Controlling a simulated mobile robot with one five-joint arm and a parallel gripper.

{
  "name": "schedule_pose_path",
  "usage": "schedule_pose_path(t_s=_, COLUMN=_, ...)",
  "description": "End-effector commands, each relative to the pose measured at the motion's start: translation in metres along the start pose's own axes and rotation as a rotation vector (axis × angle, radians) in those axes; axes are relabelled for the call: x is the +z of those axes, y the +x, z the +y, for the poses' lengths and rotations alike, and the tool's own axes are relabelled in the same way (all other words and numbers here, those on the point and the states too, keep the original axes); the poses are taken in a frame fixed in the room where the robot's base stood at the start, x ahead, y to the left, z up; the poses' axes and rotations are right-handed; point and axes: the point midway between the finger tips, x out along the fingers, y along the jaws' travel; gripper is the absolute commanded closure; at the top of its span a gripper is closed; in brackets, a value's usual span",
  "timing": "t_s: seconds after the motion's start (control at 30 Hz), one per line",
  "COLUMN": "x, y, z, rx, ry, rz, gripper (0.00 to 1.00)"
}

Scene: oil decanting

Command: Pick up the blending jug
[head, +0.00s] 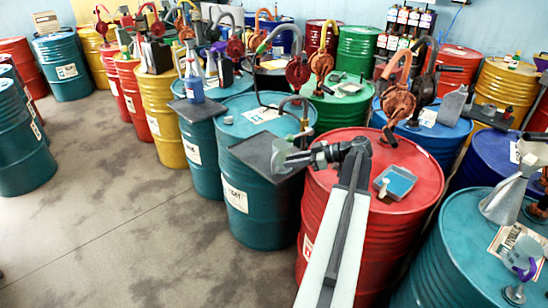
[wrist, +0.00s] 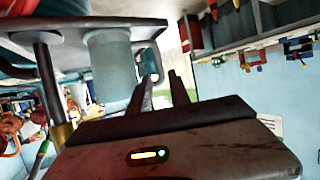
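The blending jug appears to be the translucent grey jug (head: 285,156) on a dark tray (head: 262,162) over a teal drum, left of the red drum. In the wrist view, which looks upside down, the jug (wrist: 109,68) is left of the fingers, its handle (wrist: 149,62) facing them. My gripper (head: 314,156) points left, close to the jug's right side. In the wrist view my gripper (wrist: 161,82) shows two dark fingers with a gap between them. The handle is near the left fingertip; I cannot tell whether they touch.
My arm reaches over a red drum (head: 425,171) carrying a blue-topped tray (head: 394,182). A hose and tap stand (head: 303,110) rise close behind the jug. A metal funnel (head: 508,190) is at right. Grey floor at left is open.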

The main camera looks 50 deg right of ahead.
Motion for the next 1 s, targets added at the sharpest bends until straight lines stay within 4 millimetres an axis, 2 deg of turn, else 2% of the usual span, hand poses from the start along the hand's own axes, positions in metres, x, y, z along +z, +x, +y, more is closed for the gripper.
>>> schedule_pose_path(t_s=0.23, x=0.001, y=0.028, z=-0.002, rx=-0.007, ry=-0.001, rz=-0.002, gripper=0.77)
schedule_pose_path(t_s=0.43, x=0.002, y=0.039, z=-0.002, rx=-0.009, ry=0.0, rz=-0.003, gripper=0.77)
schedule_pose_path(t_s=0.7, x=0.005, y=0.083, z=-0.001, rx=-0.01, ry=-0.002, rz=-0.003, gripper=0.77)
schedule_pose_path(t_s=0.9, x=0.003, y=0.084, z=-0.001, rx=-0.009, ry=0.0, rz=-0.003, gripper=0.77)
schedule_pose_path(t_s=0.93, x=0.003, y=0.084, z=-0.001, rx=-0.01, ry=0.0, rz=-0.003, gripper=0.79)
schedule_pose_path(t_s=1.0, x=0.003, y=0.084, z=-0.001, rx=-0.01, ry=0.0, rz=-0.003, gripper=0.99)
